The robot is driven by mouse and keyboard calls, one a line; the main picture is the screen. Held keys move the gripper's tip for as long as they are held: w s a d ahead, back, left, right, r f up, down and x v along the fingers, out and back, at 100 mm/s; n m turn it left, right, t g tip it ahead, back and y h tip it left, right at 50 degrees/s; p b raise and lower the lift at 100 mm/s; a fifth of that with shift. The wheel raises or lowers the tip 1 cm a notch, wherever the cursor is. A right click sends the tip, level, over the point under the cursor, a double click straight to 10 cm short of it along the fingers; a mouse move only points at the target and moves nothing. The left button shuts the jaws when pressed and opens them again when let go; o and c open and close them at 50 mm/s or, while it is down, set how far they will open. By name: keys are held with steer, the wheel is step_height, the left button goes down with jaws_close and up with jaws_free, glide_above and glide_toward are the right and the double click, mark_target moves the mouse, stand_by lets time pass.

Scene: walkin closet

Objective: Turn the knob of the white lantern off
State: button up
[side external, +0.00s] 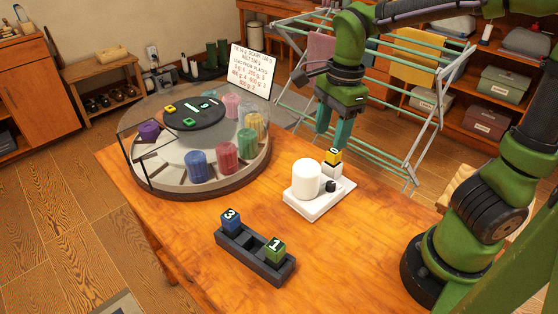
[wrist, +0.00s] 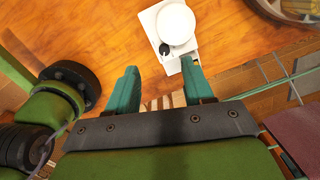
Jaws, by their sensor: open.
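The white lantern (side external: 307,180) stands on the wooden table, a white cylinder on a square white base. Its small black knob (side external: 330,186) sits on the base, right of the cylinder. In the wrist view the lantern (wrist: 176,24) is at the top centre, with the dark knob (wrist: 165,48) at its lower left. A yellow block marked 0 (side external: 332,157) sits on a white post behind the knob. My gripper (side external: 333,138) is open, pointing down above and behind that block. In the wrist view its teal fingers (wrist: 158,85) are spread with nothing between them.
A dark slotted tray (side external: 264,262) holds a blue block 3 and a green block 1 at the front. A round carousel (side external: 200,182) with coloured jars stands left, a sign behind it. A drying rack (side external: 425,95) stands behind the table. Table left of the lantern is clear.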

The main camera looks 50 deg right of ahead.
mark_target(331, 183)
steer(key=d+f+m, duration=0.1)
steer(key=f+m, duration=0.1)
steer(key=f, duration=0.3)
steer(key=d+f+m, duration=0.1)
steer(key=f+m, duration=0.2)
steer(key=f, duration=0.2)
steer(key=f+m, duration=0.2)
steer(key=f, duration=0.4)
steer(key=shift+d+m+g+h, duration=0.3)
steer(key=shift+d+m+h, duration=0.1)
steer(key=shift+c, duration=0.2)
jaws_close()
